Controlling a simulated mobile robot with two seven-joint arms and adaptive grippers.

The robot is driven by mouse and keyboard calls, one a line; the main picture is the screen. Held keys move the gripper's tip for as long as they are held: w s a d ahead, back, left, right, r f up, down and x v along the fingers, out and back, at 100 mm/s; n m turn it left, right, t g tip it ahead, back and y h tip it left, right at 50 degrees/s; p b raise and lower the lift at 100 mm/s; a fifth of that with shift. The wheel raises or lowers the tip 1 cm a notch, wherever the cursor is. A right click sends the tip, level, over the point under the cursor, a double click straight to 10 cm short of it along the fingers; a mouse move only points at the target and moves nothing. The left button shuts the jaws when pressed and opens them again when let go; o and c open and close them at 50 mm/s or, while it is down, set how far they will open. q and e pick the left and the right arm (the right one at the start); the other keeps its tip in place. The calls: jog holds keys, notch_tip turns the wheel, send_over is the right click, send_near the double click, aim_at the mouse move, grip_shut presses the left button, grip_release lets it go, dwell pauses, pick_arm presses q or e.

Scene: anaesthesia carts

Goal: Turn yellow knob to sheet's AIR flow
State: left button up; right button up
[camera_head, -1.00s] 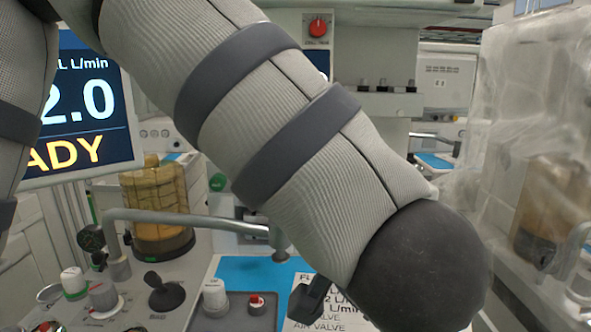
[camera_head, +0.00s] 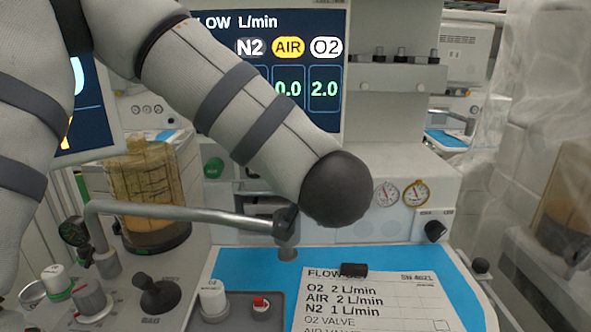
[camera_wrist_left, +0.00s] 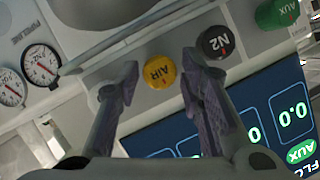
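The yellow AIR knob (camera_wrist_left: 159,72) shows in the left wrist view between the two fingertips of my left gripper (camera_wrist_left: 157,78). The gripper is open, with gaps on both sides of the knob. In the head view my arm blocks part of the panel, and I cannot make out the knob or the left gripper's fingers. The sheet (camera_head: 385,310) reads O2 2, AIR 2 and N2 1 L/min. The flow display (camera_head: 308,112) shows AIR 0.0 and O2 2.0; my arm covers the N2 number. My right gripper is not in view.
In the wrist view a black N2 knob (camera_wrist_left: 214,43) sits close to the right finger, with a green AUX knob (camera_wrist_left: 277,14) beyond. Round gauges (camera_wrist_left: 41,63) are at left. In the head view a metal pipe (camera_head: 180,213) crosses above the blue worktop (camera_head: 240,272).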

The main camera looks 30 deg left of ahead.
pick_arm(q)
jog(key=shift+w+a+f, duration=0.1)
jog(key=shift+a, duration=0.05)
grip_shut()
jog(key=shift+n, duration=0.3)
jog(key=shift+s+a+n+t+h, duration=0.1)
jog(key=shift+n+t+h, duration=0.8)
jog(key=shift+n, duration=0.85)
jog(key=shift+s+a+n+t+h, duration=0.1)
jog(key=shift+n+t+h, duration=0.55)
jog(key=shift+n+h, duration=0.8)
jog(key=shift+a+n+t+h, duration=0.1)
jog(key=shift+n+t+h, duration=0.6)
jog(key=shift+n, duration=1.4)
